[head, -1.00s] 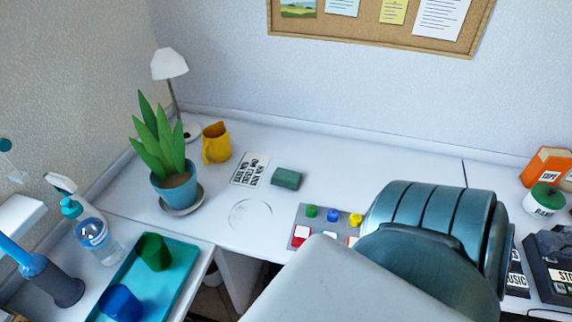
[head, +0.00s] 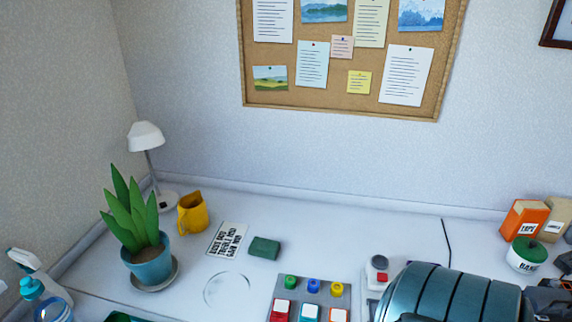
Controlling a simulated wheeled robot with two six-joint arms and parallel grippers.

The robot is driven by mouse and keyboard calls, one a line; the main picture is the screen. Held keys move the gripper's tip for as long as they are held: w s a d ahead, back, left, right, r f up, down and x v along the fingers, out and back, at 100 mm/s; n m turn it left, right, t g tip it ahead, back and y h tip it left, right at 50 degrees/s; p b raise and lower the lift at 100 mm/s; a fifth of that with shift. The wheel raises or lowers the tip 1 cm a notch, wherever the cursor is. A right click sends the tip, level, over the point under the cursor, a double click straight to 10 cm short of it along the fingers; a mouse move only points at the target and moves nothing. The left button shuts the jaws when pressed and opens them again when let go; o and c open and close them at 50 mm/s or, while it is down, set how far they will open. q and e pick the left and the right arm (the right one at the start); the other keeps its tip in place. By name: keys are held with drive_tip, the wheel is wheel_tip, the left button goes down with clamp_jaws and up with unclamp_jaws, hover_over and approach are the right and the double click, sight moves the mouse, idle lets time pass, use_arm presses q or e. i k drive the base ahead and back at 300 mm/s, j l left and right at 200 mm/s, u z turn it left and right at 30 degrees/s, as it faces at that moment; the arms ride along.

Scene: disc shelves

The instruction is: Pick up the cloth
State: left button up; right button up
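A small dark green folded piece (head: 265,247), which looks like the cloth, lies flat on the white desk right of a printed card (head: 228,239). It could also be a sponge; it is too small to tell. Nothing touches it from above. Neither of my grippers shows in the head view.
A potted plant (head: 150,262), a yellow mug (head: 193,213) and a lamp (head: 147,136) stand at the left. A button panel (head: 311,301) and a large teal ribbed object (head: 455,295) are at the front right. The desk behind the green piece (head: 330,230) is clear.

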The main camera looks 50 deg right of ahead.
sight(267, 248)
drive_tip(key=k+l+z, duration=0.1)
drive_tip(key=z, duration=0.25)
drive_tip(key=l+z, duration=0.35)
drive_tip(key=k+l+z, duration=0.1)
drive_tip(key=z, duration=0.25)
drive_tip(key=l, duration=0.1)
